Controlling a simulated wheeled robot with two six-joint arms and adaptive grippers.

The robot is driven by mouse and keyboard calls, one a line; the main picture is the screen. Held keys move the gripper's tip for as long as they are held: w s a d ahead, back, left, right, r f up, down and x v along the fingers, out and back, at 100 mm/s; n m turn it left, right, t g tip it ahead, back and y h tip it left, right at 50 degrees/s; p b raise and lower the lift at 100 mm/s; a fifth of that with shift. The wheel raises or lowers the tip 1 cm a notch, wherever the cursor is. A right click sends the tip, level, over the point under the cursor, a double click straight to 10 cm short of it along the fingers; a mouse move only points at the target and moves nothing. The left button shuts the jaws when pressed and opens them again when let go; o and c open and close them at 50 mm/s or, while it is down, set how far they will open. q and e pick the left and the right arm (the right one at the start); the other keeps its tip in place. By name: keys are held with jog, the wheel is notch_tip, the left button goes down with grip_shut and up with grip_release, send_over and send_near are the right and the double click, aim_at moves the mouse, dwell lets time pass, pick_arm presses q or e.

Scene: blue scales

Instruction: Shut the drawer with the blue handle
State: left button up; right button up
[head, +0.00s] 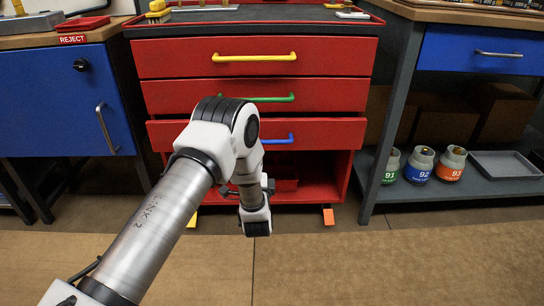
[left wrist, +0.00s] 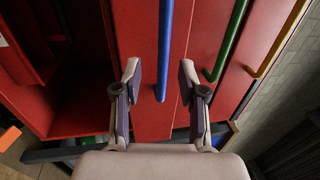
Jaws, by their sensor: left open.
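The red drawer (head: 335,132) with the blue handle (head: 278,139) is the lowest of the drawers in the red cabinet. Its front seems to stand out slightly; how far is hard to tell. My left arm covers its left part. In the left wrist view the blue handle (left wrist: 166,45) runs down from the top edge on the drawer front (left wrist: 138,40). My left gripper (left wrist: 159,80) is open and empty, its fingers either side of the handle's line near its lower end. Contact cannot be told. My right gripper is not in view.
Above are drawers with a green handle (head: 270,99) and a yellow handle (head: 255,57). An open red compartment (head: 318,175) lies below. A blue cabinet (head: 60,95) stands left; a grey shelf (head: 440,195) with numbered canisters stands right. The floor in front is clear.

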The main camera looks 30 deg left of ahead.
pick_arm(q)
jog(key=b+x, duration=0.2)
jog(key=x, duration=0.5)
jog(key=shift+b, duration=0.4)
jog(key=shift+w+r, duration=0.2)
jog(key=shift+w, duration=0.05)
jog(key=shift+a, duration=0.1)
grip_shut()
